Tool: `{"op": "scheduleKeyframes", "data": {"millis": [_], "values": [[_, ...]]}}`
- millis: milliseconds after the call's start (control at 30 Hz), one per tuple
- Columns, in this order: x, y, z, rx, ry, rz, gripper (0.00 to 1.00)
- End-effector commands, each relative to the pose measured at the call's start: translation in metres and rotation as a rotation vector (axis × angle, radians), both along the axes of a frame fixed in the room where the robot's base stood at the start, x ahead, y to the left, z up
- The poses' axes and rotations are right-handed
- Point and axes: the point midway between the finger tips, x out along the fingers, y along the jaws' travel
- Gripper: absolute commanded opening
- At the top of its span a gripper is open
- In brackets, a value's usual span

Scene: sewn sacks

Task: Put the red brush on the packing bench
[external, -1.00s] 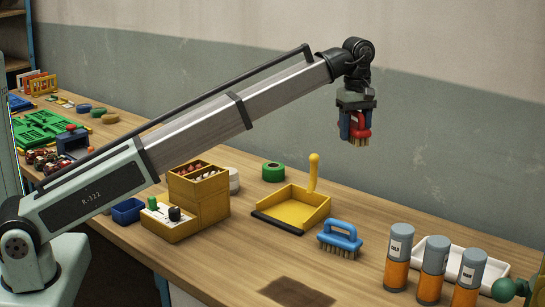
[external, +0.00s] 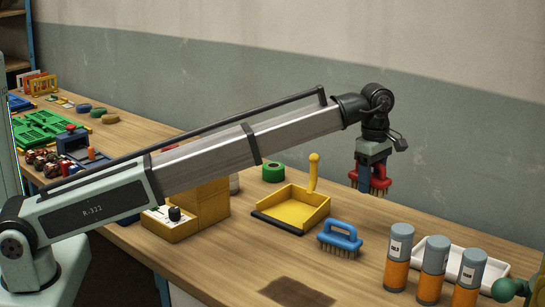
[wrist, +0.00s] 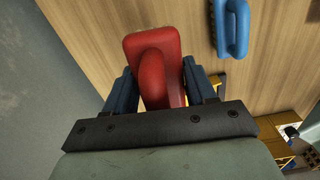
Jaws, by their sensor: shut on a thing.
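My gripper (external: 371,180) is shut on the red brush (external: 382,181) and holds it in the air above the back part of the wooden bench (external: 340,280). The brush's pale bristles point down. In the wrist view the red brush (wrist: 154,68) sits between the two blue fingers of my gripper (wrist: 157,85), its handle toward the camera. The fingers partly hide the brush in the external view. The brush is apart from the bench top.
A blue brush (external: 340,238) stands bristles down on the bench, and shows in the wrist view (wrist: 231,27). A yellow dustpan (external: 292,208) lies left of it. Several orange-and-grey canisters (external: 398,258) and a white tray (external: 465,262) stand at the right.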

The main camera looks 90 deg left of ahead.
Motion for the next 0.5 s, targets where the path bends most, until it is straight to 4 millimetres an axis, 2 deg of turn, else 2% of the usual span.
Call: {"op": "scheduleKeyframes", "data": {"millis": [33, 267, 500], "values": [[-0.001, 0.000, -0.008, 0.000, 0.001, 0.000, 0.21], [-0.001, 0.000, -0.028, -0.001, 0.001, -0.001, 0.21], [-0.001, 0.000, -0.066, -0.001, 0.002, -0.001, 0.21]]}}
